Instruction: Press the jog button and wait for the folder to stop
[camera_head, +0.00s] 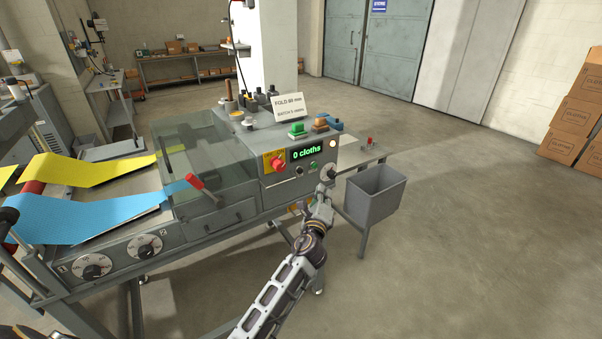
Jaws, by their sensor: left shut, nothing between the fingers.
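The folder (223,193) is a grey machine with a clear cover, and blue and yellow cloth webs run into it from the left. Its control panel has a red knob on a yellow plate (275,162), a green display (307,152) reading "0 cloths", a small black button (299,171), a small green button (314,165) and a round dial (330,173). I cannot read which button is jog. My left gripper (326,187) is shut and empty, just in front of the panel by the dial. I cannot tell whether it touches. My right gripper is out of view.
A grey bin (375,192) stands right of the panel, close to my left gripper. A red-handled lever (202,188) sticks out at the front of the cover. A sign reading "FOLD 60 mm" (289,107) stands on top. Open floor lies at right, with cartons (573,120) beyond.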

